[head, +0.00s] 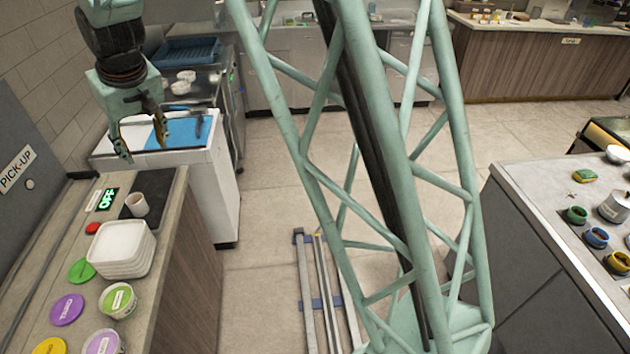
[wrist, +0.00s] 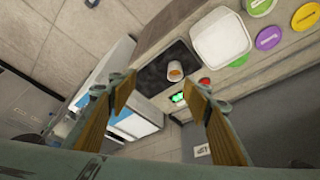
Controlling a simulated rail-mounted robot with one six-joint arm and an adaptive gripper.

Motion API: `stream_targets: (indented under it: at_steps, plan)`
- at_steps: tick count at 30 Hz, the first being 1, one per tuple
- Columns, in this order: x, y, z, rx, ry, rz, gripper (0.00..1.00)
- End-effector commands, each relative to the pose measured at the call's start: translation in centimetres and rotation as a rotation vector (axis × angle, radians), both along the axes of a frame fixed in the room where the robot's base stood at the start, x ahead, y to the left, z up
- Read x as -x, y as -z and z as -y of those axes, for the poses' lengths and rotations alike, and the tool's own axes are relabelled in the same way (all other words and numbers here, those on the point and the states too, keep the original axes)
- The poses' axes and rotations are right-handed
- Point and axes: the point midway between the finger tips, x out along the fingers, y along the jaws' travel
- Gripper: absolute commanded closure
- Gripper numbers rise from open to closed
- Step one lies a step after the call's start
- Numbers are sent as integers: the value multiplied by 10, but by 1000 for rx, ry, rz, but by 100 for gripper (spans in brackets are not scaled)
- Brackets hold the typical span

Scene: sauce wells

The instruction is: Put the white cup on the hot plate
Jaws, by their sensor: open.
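The white cup (head: 137,204) stands upright on the black hot plate (head: 150,188) at the far end of the left counter. In the wrist view the cup (wrist: 175,71) shows from above with brownish contents, on the dark hot plate (wrist: 152,76). My gripper (head: 141,148) is open and empty, above and beyond the plate end of the counter. In the wrist view its two fingers (wrist: 158,97) are spread wide, with the cup well below and apart from them.
A red button (head: 93,228) sits by the display. Stacked white trays (head: 121,248), coloured lids (head: 67,309) and tubs (head: 118,300) stand nearer on the counter. A white unit with a blue board (head: 185,133) stands beyond. The counter's right edge drops to open floor.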

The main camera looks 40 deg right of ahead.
Motion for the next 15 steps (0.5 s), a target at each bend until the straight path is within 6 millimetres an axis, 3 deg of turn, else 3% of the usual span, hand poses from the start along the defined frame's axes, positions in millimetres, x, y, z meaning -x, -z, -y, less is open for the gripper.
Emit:
stream_targets:
  at_steps: [15]
  plan:
    - [86,-80,49,1,43,-3,55]
